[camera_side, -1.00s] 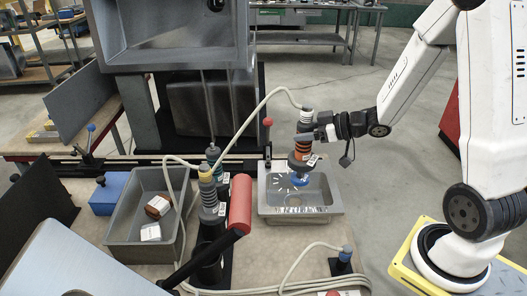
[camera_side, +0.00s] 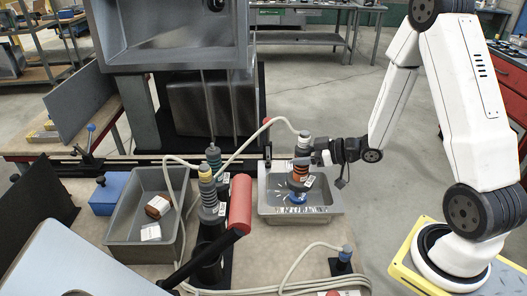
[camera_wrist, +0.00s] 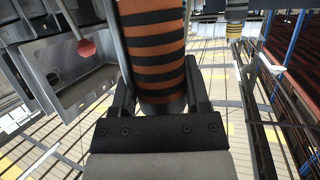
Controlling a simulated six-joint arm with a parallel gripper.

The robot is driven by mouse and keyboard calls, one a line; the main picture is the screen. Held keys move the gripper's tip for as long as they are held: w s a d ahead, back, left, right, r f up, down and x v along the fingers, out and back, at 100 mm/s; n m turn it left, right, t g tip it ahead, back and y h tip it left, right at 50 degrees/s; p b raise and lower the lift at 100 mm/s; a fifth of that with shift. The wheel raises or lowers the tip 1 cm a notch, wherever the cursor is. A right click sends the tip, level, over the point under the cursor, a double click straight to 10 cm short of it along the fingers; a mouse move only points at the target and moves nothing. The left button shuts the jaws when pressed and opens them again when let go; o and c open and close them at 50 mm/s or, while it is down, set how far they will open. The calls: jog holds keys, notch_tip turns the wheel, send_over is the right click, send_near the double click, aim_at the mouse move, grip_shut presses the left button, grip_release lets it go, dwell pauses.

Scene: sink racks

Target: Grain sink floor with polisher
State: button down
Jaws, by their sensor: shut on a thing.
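My gripper (camera_side: 318,158) is shut on the polisher (camera_side: 301,172), a tool with orange and black bands, a grey top and a blue pad (camera_side: 298,198) at its lower end. In the wrist view the banded polisher body (camera_wrist: 152,45) stands between the two fingers (camera_wrist: 160,100). The polisher is nearly upright over the small grey sink (camera_side: 330,211) on the bench. Its blue pad is down inside the basin, close to the floor; I cannot tell whether it touches. Bright streaks show on the sink floor around the pad.
A pale hose (camera_side: 262,130) runs from the polisher's top to the left. Two more banded tools (camera_side: 207,190) stand in holders left of the sink, by a red cylinder (camera_side: 240,203). A grey bin (camera_side: 120,228) holds two blocks. A large sink (camera_side: 170,35) hangs behind.

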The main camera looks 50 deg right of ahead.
aim_at(293, 175)
jog(key=shift+f, duration=2.95)
jog(key=shift+w+a, duration=0.85)
jog(key=shift+w, duration=0.05)
jog(key=shift+f, duration=0.65)
jog(key=shift+d, duration=0.1)
jog(key=shift+s+d+r, duration=0.1)
jog(key=shift+s+d, duration=0.65)
jog(key=shift+s, duration=0.1)
jog(key=shift+r, duration=0.15)
